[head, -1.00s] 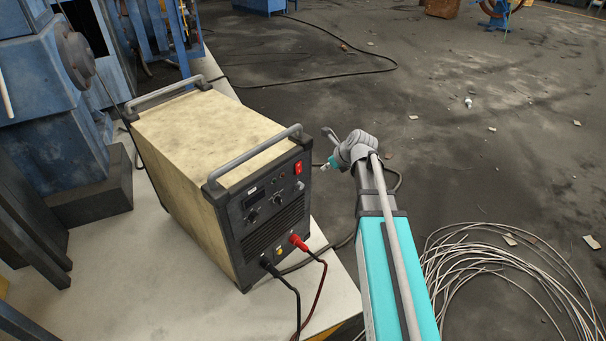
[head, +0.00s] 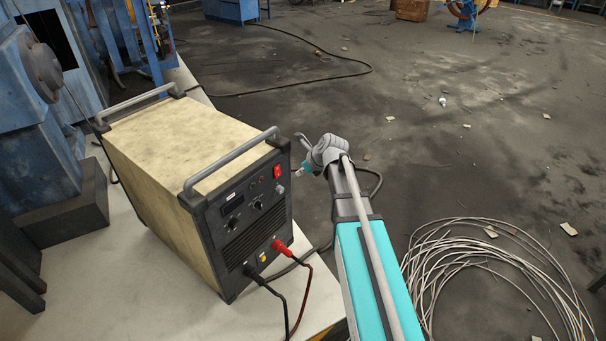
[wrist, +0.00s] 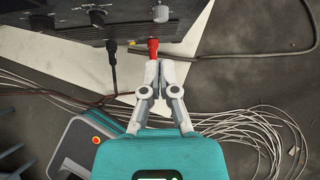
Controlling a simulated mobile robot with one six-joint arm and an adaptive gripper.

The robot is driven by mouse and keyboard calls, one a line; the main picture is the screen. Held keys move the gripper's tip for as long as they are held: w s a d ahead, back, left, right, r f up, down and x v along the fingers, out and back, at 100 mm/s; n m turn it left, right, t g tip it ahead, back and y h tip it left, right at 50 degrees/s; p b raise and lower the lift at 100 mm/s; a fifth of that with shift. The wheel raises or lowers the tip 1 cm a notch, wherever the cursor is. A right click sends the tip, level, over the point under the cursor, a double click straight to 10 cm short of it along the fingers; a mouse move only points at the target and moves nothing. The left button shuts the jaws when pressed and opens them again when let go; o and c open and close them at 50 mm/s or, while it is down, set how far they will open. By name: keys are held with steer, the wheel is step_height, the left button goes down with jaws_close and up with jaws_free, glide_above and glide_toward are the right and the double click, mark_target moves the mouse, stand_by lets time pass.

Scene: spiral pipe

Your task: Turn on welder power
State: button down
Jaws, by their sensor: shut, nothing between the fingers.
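The welder (head: 150,135) is a cream box with a dark front panel and grey handles, standing on a pale surface. Its red power switch (head: 277,171) is at the upper right of the panel; I cannot tell its position. My gripper (head: 298,172) is just right of the switch in the head view, small and partly hidden by my wrist. In the wrist view my gripper (wrist: 158,63) has its fingertips together and empty, below a grey knob (wrist: 160,13) and over the red cable plug (wrist: 153,47). The switch is not in the wrist view.
A red plug (head: 282,247) and a black plug (head: 250,271) with cables stick out low on the panel. A coil of pale wire (head: 425,260) lies on the floor at right. Blue machinery (head: 40,130) stands at left. The floor behind my arm is mostly open.

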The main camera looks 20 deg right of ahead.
mark_target(278, 171)
steer(key=shift+w+a+f+b, duration=0.85)
steer(key=shift+w+f, duration=0.1)
steer(key=shift+w, duration=0.15)
steer(key=shift+w+a+f+b, duration=0.75)
steer(key=shift+w+f+b, duration=0.15)
steer(key=shift+w+f, duration=0.15)
steer(key=shift+w+a+f+b, duration=0.8)
steer(key=shift+w+f+b, duration=0.1)
steer(key=shift+w, duration=0.25)
